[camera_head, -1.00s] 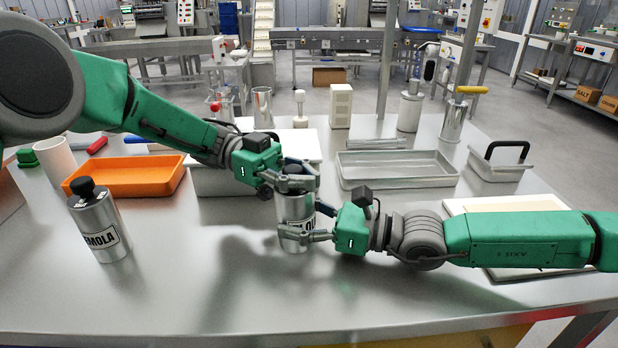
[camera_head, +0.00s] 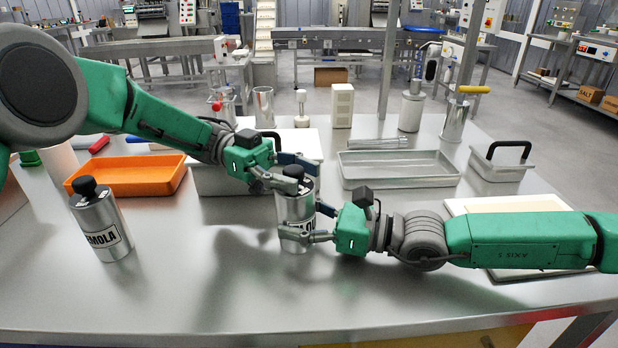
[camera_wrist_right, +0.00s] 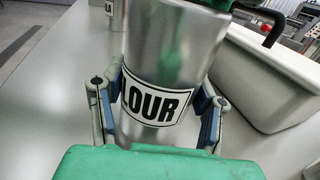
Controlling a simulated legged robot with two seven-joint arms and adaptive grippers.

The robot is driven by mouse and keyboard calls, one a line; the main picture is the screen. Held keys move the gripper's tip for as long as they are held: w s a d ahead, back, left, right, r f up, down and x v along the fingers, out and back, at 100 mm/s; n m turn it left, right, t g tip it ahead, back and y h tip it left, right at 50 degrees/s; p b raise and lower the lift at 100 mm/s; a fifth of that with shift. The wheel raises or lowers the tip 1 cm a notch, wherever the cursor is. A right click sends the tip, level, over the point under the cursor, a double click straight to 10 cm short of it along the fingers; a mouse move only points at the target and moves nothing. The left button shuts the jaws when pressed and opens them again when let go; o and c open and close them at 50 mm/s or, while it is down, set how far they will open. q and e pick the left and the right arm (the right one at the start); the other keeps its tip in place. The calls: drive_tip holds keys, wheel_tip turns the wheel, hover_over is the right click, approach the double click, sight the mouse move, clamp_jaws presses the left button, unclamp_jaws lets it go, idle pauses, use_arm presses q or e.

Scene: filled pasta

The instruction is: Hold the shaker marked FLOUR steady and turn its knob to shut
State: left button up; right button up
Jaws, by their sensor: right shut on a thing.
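The silver FLOUR shaker (camera_head: 296,208) stands upright on the steel table, its label partly covered in the head view. In the right wrist view the shaker (camera_wrist_right: 165,70) shows the letters "LOUR". My right gripper (camera_head: 306,236) is shut on its lower body, one finger on each side. The dark knob (camera_head: 293,172) shows on top of the shaker. My left gripper (camera_head: 292,176) is at the knob, with its fingers spread apart on either side of it. I cannot tell which way the knob is set.
A second shaker, marked with letters ending in "MOLA" (camera_head: 101,228), stands at the left. A grey metal tray (camera_head: 398,183) is behind my right gripper. The front middle of the table is clear.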

drive_tip(key=shift+w+f, duration=0.1)
drive_tip(key=shift+f, duration=0.05)
use_arm(q)
drive_tip(key=v, duration=0.5)
drive_tip(key=shift+w+a, duration=0.15)
drive_tip(key=shift+f, duration=0.1)
use_arm(e)
drive_tip(key=o, duration=1.5)
drive_tip(key=shift+o, duration=0.2)
